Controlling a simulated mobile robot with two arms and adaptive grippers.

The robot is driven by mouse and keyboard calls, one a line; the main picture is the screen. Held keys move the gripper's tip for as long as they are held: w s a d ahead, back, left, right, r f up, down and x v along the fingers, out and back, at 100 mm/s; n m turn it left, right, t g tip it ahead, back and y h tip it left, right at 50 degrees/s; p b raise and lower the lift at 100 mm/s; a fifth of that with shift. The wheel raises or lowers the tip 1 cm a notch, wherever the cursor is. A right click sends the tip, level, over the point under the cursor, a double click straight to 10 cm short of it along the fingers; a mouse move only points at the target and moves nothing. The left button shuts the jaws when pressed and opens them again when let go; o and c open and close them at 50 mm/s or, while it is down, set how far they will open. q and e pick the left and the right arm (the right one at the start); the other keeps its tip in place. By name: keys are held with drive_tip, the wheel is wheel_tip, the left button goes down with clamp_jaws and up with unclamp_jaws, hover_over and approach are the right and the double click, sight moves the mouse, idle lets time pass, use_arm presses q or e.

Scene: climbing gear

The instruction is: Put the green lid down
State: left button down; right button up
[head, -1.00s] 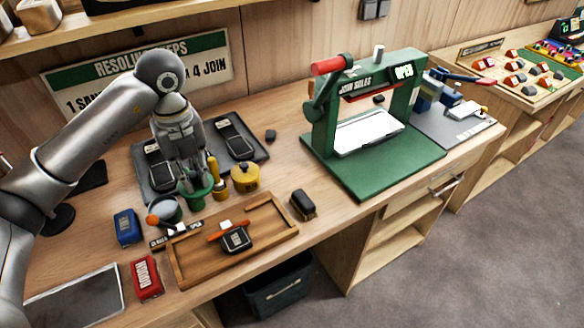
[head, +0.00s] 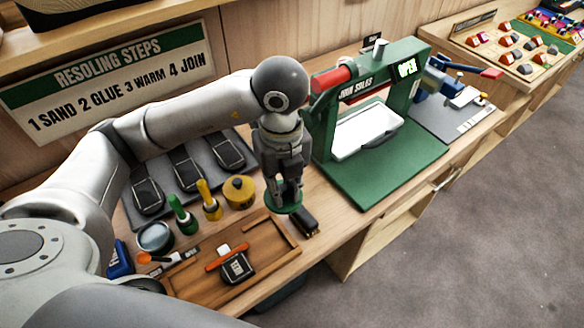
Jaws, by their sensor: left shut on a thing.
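The green lid (head: 284,208) is a small round disc in the head view, between the fingers of my left gripper (head: 283,190). My left gripper is shut on it and points down over the bench. My right gripper is not in view.
The green press (head: 385,170) stands on the right. A round grey tin (head: 155,238) is at left.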

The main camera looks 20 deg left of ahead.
use_arm(q)
drive_tip(key=w+a+f, duration=0.2)
drive_tip(key=w, duration=0.1)
drive_tip(key=w+a+f+p, duration=0.1)
drive_tip(key=w+a+f, duration=0.1)
drive_tip(key=w+f, duration=0.1)
drive_tip(key=w+a+f+p, duration=0.1)
drive_tip(key=w+a+f, duration=0.1)
drive_tip(key=w+f, duration=0.1)
drive_tip(key=shift+w+a+f, duration=0.1)
drive_tip(key=shift+w+a, duration=0.1)
drive_tip(key=shift+w, duration=0.45)
drive_tip(key=shift+w+a+f+p, duration=0.2)
drive_tip(key=shift+w+f+p, duration=0.1)
drive_tip(key=shift+f, duration=0.2)
wheel_tip(320, 180, down, 3)
drive_tip(key=shift+w+a+p, duration=0.1)
drive_tip(key=shift+w+p, duration=0.05)
drive_tip(key=shift+p, duration=0.75)
drive_tip(key=shift+f, duration=0.25)
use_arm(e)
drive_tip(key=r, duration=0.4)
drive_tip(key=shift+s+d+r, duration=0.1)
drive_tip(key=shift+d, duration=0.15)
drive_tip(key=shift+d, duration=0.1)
